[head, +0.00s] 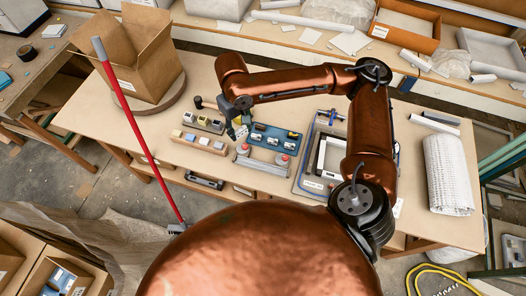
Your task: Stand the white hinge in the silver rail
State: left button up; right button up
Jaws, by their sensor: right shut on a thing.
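My right gripper (238,118) reaches in from the right over the middle of the table and points down. It is shut on a small piece (241,132), mostly hidden by the fingers; I cannot tell for sure that it is the white hinge. A grey, silver-looking rail (189,121) lies just left of the gripper, with several small yellow, white and dark pieces standing in it. The held piece is near the rail's right end; whether they touch is not clear. A blue tray (297,136) with several small white and dark pieces lies right of the gripper. My left gripper is out of view.
A wooden rack (193,146) with small blocks lies in front of the grey rail. A grey device with red buttons (264,163) sits before the blue tray. A cardboard box (142,65), a red pole (137,128), a framed press (310,180) and a white roll (448,173) stand around.

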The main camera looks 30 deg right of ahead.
pick_arm(q)
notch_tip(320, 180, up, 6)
jog(key=p, duration=0.6)
pick_arm(e)
jog(key=s+d+f+n, duration=0.1)
jog(key=d+f+n, duration=0.1)
jog(key=f+n, duration=0.5)
jog(key=d+f+n, duration=0.2)
jog(key=f+n, duration=0.6)
jog(key=n, duration=0.1)
jog(key=s+d+f+n, duration=0.1)
jog(key=d+f+n, duration=0.1)
jog(key=f+n, duration=0.5)
jog(key=shift+s+d+f+n, duration=0.15)
jog(key=shift+s+n, duration=0.2)
jog(key=shift+n, duration=0.35)
jog(key=shift+f, duration=0.35)
notch_tip(320, 180, down, 4)
jog(key=b, duration=0.4)
jog(key=shift+r+b, duration=0.25)
jog(key=shift+b, duration=0.1)
pick_arm(q)
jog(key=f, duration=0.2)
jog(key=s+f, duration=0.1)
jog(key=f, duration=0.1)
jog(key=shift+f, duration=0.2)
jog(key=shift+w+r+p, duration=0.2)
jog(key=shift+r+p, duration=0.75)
jog(key=shift+p, duration=0.05)
